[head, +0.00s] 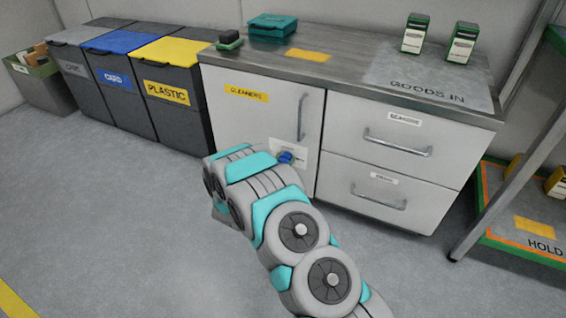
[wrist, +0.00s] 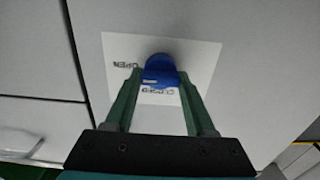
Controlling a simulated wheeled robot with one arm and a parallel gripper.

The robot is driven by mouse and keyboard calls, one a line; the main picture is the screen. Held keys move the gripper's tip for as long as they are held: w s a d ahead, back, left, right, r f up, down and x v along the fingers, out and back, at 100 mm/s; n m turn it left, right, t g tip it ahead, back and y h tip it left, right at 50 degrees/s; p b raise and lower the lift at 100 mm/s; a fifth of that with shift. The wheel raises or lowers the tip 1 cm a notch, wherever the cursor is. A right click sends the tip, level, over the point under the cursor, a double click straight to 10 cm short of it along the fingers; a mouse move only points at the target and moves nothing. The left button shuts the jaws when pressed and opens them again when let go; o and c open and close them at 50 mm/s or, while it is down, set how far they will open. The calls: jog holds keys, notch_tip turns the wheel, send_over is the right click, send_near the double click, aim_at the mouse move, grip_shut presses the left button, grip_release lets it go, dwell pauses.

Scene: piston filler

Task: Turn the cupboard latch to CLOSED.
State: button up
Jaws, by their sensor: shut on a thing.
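The cupboard latch is a blue knob (wrist: 159,68) on a white plate (wrist: 203,58) marked OPEN and CLOSED, with the lettering upside down in the wrist view. My gripper (wrist: 158,80) has its two green fingers on either side of the knob, shut on it. A small pale mark shows on the knob's lower left, but I cannot tell surely which word it points to. In the head view the latch (head: 285,157) shows on the cupboard door (head: 250,122), below its handle, just past my arm. My gripper is hidden behind my arm there.
Two drawers (head: 400,140) with bar handles stand right of the door. Dark bins, including a yellow-lidded one (head: 172,51), stand to the left. A shelf rack (head: 510,165) is at the right. The grey floor (head: 110,220) left of my arm is clear.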

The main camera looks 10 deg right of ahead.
grip_shut()
dwell(0.3)
jog(key=shift+p, duration=0.35)
jog(key=n+p, duration=0.2)
jog(key=n, duration=0.1)
jog(key=shift+r+p, duration=0.2)
jog(key=shift+p, duration=0.1)
jog(key=n+p, duration=0.3)
jog(key=n, duration=0.2)
jog(key=shift+w+f, duration=0.1)
jog(key=shift+f, duration=0.05)
jog(key=n+p, duration=0.2)
jog(key=n, duration=0.3)
jog(key=shift+a+f, duration=0.1)
jog(key=n+p, duration=0.1)
jog(key=n, duration=0.3)
jog(key=shift+f+n, duration=0.15)
jog(key=shift+n, duration=0.25)
